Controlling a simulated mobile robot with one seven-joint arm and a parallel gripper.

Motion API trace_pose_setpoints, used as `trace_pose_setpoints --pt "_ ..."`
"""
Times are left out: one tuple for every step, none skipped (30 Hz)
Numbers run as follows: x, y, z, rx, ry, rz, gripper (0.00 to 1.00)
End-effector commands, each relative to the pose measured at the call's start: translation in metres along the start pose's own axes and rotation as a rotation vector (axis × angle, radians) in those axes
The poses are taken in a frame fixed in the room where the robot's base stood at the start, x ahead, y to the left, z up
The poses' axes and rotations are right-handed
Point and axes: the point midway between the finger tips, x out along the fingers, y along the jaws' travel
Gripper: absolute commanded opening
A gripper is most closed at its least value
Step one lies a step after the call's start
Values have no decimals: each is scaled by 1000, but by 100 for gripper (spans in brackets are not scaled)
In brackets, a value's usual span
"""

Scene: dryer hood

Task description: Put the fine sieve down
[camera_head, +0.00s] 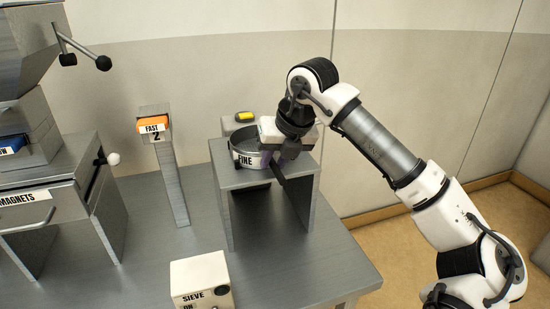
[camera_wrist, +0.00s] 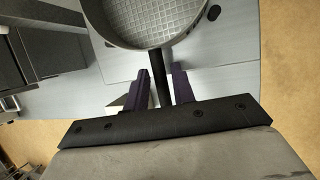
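The fine sieve (camera_head: 244,160) is a round grey metal pan with a FINE label, at the top of a small metal stand (camera_head: 228,178). I cannot tell whether its base bears fully on the stand. In the wrist view, the mesh floor of the sieve (camera_wrist: 155,18) shows at the top, and its dark handle (camera_wrist: 163,88) runs down between my purple fingers.
A block with a yellow top (camera_head: 245,117) stands behind the sieve. To the left are a post with an orange FAST tag (camera_head: 153,126) and a MAGNETS drawer (camera_head: 30,213). A SIEVE switch box (camera_head: 200,280) stands in front. The bench right of it is clear.

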Motion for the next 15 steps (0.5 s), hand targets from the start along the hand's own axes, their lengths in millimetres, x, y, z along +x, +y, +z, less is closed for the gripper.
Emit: trace_pose_setpoints --pt "0 0 0 0 0 0 32" --pt "0 0 0 0 0 0 36" --pt "0 0 0 0 0 0 36" --pt "0 0 0 0 0 0 36" --pt "0 0 0 0 0 0 36" --pt "0 0 0 0 0 0 36" --pt "0 0 0 0 0 0 36" --pt "0 0 0 0 0 0 36" --pt "0 0 0 0 0 0 36" --pt "-1 0 0 0 0 0 36" --pt "-2 0 0 0 0 0 36" --pt "-4 0 0 1 -1 -1 36" --pt "-6 0 0 1 -1 -1 36" --pt "-9 -1 1 1 -1 -2 36" --pt "-15 -1 1 2 -2 -3 36"
